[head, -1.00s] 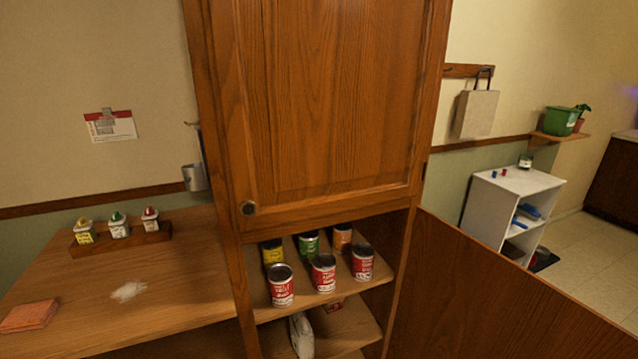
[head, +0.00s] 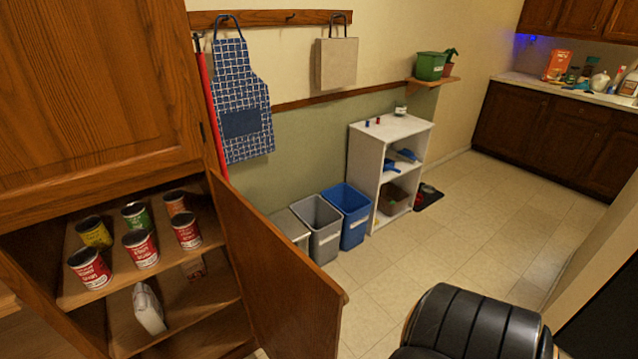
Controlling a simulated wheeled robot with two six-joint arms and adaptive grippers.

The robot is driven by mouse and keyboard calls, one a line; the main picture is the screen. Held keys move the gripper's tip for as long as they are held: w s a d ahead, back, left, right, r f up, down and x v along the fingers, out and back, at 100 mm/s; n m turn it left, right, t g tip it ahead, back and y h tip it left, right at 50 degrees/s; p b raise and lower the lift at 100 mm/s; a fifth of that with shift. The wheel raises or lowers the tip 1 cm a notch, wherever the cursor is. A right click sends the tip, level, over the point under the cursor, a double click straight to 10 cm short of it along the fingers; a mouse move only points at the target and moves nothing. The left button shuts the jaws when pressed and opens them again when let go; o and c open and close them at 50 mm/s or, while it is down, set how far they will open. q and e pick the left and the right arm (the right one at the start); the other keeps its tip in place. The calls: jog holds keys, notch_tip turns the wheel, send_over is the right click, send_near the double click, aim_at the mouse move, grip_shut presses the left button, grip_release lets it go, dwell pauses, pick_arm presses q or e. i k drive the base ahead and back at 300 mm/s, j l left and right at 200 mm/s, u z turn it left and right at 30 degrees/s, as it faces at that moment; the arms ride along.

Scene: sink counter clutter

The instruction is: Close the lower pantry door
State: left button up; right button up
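The lower pantry door (head: 275,270) is a brown wooden panel in the head view. It stands wide open, hinged at the right side of the cabinet and swung out toward me. Its free edge is near the middle of the picture. The open lower pantry shows shelves (head: 185,297) with several cans (head: 140,248) on the upper one and a white package (head: 148,308) below. The upper pantry door (head: 90,90) is shut. A black ribbed part of my own arm shows at bottom right, apart from the door. Neither gripper is in view.
A grey bin (head: 318,228) and a blue bin (head: 349,215) stand behind the open door, beside a white shelf unit (head: 385,170). An apron (head: 242,105) hangs on the wall. The tiled floor (head: 455,235) to the right is clear.

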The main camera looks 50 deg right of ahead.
aim_at(295, 308)
jog(key=k+l+u, duration=0.1)
jog(key=l, duration=0.3)
jog(key=k+l+u, duration=0.1)
jog(key=l, duration=0.3)
jog(key=k+l+u, duration=0.1)
jog(key=l, duration=0.3)
jog(key=k+l+u, duration=0.1)
jog(key=l, duration=0.25)
jog(key=k+l, duration=0.15)
jog(key=l, duration=0.25)
jog(key=k+l+u, duration=0.15)
jog(key=l, duration=0.2)
